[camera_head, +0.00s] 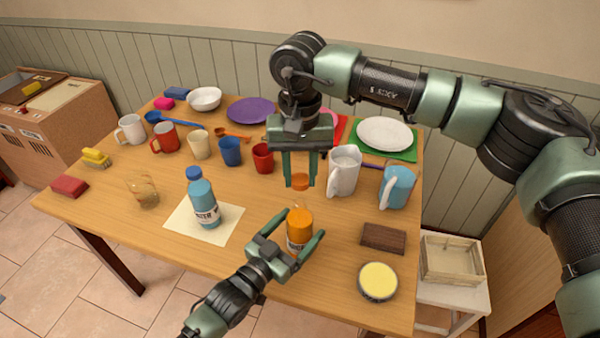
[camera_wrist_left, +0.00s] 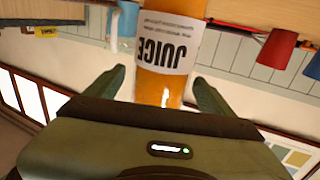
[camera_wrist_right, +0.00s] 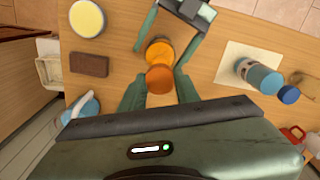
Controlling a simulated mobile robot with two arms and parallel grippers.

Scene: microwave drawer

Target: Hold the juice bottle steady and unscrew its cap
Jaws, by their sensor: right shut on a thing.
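My right gripper (camera_head: 300,180) points down from above and is shut on the orange cap (camera_head: 300,181). The cap also shows in the right wrist view (camera_wrist_right: 159,79).
A blue water bottle (camera_head: 201,198) stands on a paper sheet (camera_head: 180,222) to the left. A white pitcher (camera_head: 344,172) and blue pitcher (camera_head: 397,184) stand to the right, with a brown block (camera_head: 383,237) and yellow-topped round tin (camera_head: 378,281). Several cups stand behind.

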